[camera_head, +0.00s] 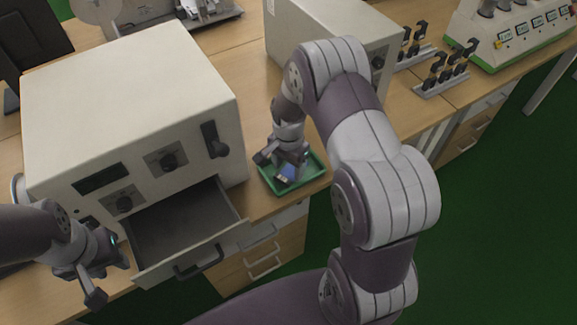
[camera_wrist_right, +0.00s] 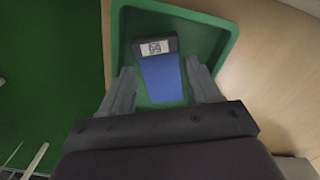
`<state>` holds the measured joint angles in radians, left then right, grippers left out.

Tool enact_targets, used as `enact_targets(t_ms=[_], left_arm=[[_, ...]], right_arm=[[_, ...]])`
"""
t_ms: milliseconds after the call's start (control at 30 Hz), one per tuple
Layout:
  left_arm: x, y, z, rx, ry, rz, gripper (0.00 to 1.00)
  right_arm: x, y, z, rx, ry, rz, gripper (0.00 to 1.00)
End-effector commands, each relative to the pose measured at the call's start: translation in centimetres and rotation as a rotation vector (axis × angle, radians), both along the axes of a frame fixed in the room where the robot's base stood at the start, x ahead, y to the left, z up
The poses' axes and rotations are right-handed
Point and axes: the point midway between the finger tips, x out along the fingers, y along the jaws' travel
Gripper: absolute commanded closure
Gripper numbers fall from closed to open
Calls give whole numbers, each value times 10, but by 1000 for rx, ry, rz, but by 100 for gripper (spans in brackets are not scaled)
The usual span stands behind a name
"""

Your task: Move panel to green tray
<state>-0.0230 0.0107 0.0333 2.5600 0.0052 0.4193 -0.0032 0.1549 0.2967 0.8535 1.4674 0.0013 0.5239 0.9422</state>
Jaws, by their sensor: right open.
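The green tray (camera_head: 312,172) sits on the wooden bench to the right of the white oven-like machine. The panel (camera_head: 288,171) is blue with a dark end and lies within the tray's outline, partly hidden by my right gripper (camera_head: 279,160). In the right wrist view the panel (camera_wrist_right: 161,78) shows its dark end with a label, inside the tray (camera_wrist_right: 215,15). My right gripper (camera_wrist_right: 163,88) is open, with a finger on each side of the panel and gaps between. My left gripper (camera_head: 107,282) is near the machine's front left; its fingers look apart and empty.
The white machine (camera_head: 130,105) has its drawer (camera_head: 190,230) pulled open, and the drawer looks empty. A second white box (camera_head: 320,25) stands behind my right arm. Black clamps (camera_head: 440,75) and a machine with buttons (camera_head: 510,35) stand at the upper right.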

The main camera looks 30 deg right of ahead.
Motion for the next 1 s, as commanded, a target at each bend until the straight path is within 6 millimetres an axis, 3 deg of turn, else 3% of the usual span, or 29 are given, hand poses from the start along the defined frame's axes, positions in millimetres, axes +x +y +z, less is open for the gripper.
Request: enact_targets(t_ms=[300, 567, 667, 800, 900, 1000], left_arm=[[0, 0, 4, 0, 0, 0, 63], [0, 0, 5, 0, 0, 0, 63], [0, 0, 5, 0, 0, 0, 63], [0, 0, 5, 0, 0, 0, 63], [0, 0, 5, 0, 0, 0, 63], [0, 0, 5, 0, 0, 0, 63]], right_arm=[[1, 0, 82, -1, -6, 0, 38], [-5, 5, 117, -1, -7, 63, 38], [-30, 24, 129, -7, -32, 316, 38], [-83, 49, 140, -33, -80, 764, 38], [-113, 59, 141, -53, -102, 992, 38], [-128, 63, 140, -63, -110, 1104, 38]])
